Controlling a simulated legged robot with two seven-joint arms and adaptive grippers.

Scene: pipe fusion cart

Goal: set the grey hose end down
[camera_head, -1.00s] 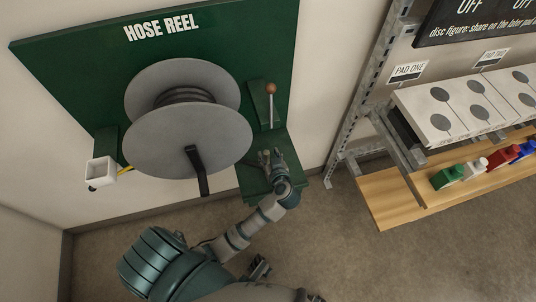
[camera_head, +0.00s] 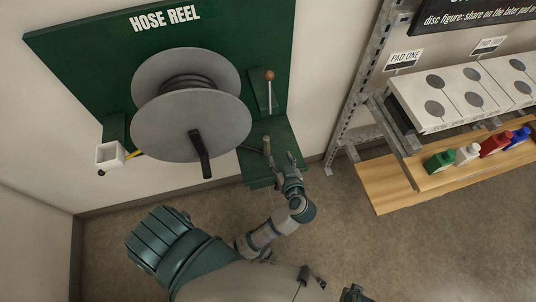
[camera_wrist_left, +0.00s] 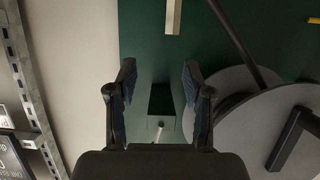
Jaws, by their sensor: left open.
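The grey hose end (camera_head: 267,146) stands upright on the small green shelf (camera_head: 257,162) below the reel board. It looks like the pale bar at the top of the left wrist view (camera_wrist_left: 173,15). My left gripper (camera_head: 291,160) is open, just right of the hose end and apart from it. In the left wrist view its two fingers (camera_wrist_left: 158,85) are spread with nothing between them. A dark part at the bottom edge of the head view may be my right gripper (camera_head: 353,293); its jaws cannot be made out.
The grey hose reel (camera_head: 180,130) with its black crank (camera_head: 200,152) is left of the shelf. A brown-knobbed lever (camera_head: 270,90) rises behind the shelf. A metal rack with a wooden shelf (camera_head: 385,192) and several coloured bottles stands right. Floor between is clear.

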